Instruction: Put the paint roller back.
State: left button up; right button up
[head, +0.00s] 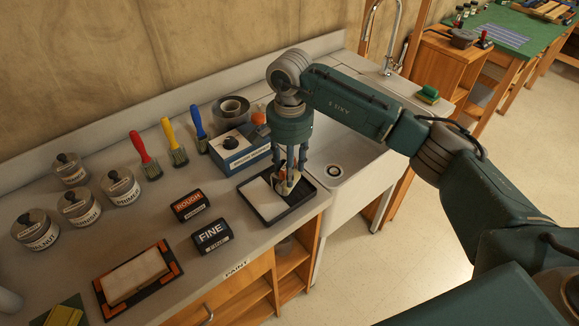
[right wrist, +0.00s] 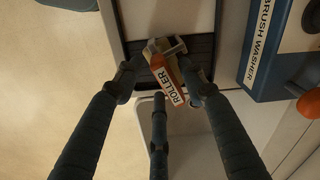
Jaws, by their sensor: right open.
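The paint roller (head: 284,187) lies in a black paint tray (head: 292,208) near the counter's front edge, left of the sink. In the right wrist view the roller (right wrist: 169,80) shows an orange body with the word ROLLER and a pale frame, over the tray's dark ribbed part (right wrist: 204,48). My right gripper (head: 289,171) points down over the tray. In the right wrist view its three fingers (right wrist: 160,86) are open and spread around the roller; whether any finger touches it I cannot tell. My left gripper is not in view.
A blue brush washer box (head: 238,151) stands just behind the tray. Blocks marked ROUGH (head: 190,205) and FINE (head: 212,236) are to its left. Several brushes (head: 175,143) and jars (head: 80,207) stand farther left. The sink (head: 345,166) lies to the right.

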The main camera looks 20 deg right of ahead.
jog(key=shift+r, duration=0.15)
notch_tip(320, 180, up, 12)
jog(key=b, duration=0.3)
jog(key=shift+b, duration=0.3)
